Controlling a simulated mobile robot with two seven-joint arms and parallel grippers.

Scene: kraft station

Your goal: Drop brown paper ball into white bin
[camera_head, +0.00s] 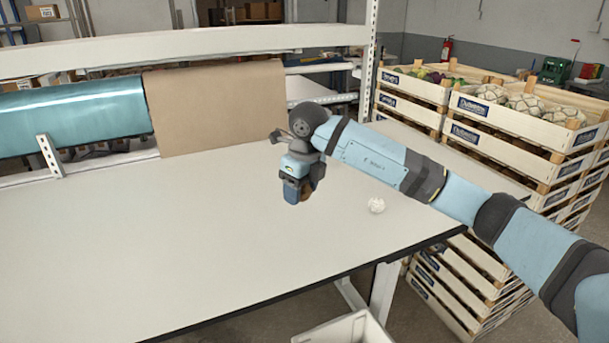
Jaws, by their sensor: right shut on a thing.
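My right gripper (297,194) points down over the white table, shut on the brown paper ball (306,190). I cannot tell whether the ball still touches the table. The white bin (372,328) is on the floor side in front of the table, at the bottom edge of the view. Only its upper rim and part of its inside show. My left gripper is not in view.
Brown kraft paper (215,108) hangs from a rack at the back, beside a teal roll (75,115). Stacked crates (520,125) stand at the right. The table's left part is clear.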

